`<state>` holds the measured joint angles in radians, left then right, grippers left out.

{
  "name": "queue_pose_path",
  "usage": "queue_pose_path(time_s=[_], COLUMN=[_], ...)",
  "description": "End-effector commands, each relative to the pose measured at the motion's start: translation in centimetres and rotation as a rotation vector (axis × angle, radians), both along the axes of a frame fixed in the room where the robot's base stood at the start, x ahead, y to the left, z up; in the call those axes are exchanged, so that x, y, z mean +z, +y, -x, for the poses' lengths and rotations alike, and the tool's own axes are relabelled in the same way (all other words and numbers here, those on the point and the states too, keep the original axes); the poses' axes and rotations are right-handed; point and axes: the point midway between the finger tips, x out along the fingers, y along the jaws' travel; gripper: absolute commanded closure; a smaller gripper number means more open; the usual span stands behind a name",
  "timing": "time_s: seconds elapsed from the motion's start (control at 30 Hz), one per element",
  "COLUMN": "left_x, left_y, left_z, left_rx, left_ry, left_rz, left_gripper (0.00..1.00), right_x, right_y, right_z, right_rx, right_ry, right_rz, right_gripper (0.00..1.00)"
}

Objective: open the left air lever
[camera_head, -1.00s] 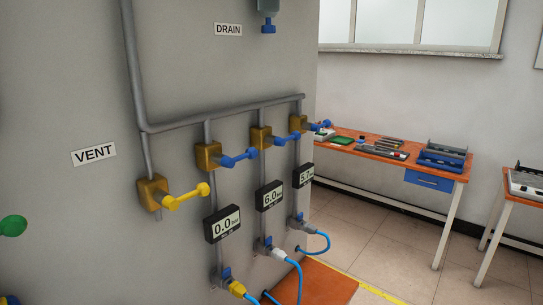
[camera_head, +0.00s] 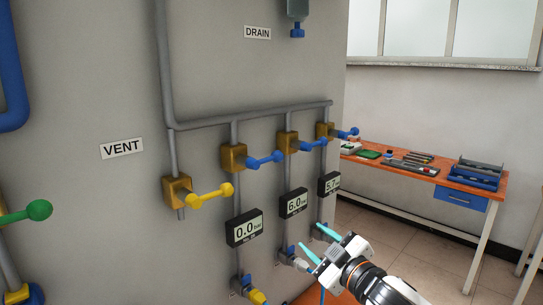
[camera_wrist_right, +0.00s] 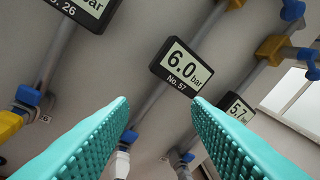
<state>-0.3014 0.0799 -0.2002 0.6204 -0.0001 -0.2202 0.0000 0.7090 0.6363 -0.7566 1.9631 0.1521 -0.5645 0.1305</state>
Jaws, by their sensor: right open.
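Three blue levers sit on brass valves along a grey pipe on the wall: the left one (camera_head: 265,161), the middle one (camera_head: 312,145) and the right one (camera_head: 347,133). All three stick out to the right in the head view. A yellow lever (camera_head: 210,195) is on a lower brass valve left of them, near the VENT label. My right gripper (camera_head: 318,240) is open and empty, below and right of the left blue lever and apart from it. Its teal fingers (camera_wrist_right: 160,100) show in the right wrist view, below the 6.0 bar gauge (camera_wrist_right: 181,67). My left gripper is out of view.
Gauges hang below the valves: 0.0 (camera_head: 244,229), 6.0 (camera_head: 293,203) and 5.7 (camera_head: 329,185). Hose connectors lie under them, including a yellow one (camera_head: 256,297). A green-knobbed lever (camera_head: 38,210) is at far left. An orange workbench (camera_head: 420,170) stands behind at right.

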Motion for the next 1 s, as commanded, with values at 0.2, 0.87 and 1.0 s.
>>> queue_pose_path(time_s=[0.2,0.87,1.0], left_x=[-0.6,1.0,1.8], left_y=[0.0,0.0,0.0], left_z=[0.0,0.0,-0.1], left_rx=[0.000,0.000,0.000], left_ry=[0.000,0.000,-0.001], left_rz=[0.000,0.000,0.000], left_gripper=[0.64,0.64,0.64], right_x=[10.7,17.6,18.1], right_y=[1.3,5.3,7.2], right_z=[2.8,2.1,0.1], right_rx=[0.138,0.218,0.217], right_ry=[-0.261,-0.395,-0.394], right_rz=[0.093,0.150,0.151], right_gripper=[0.55,0.55,0.55])
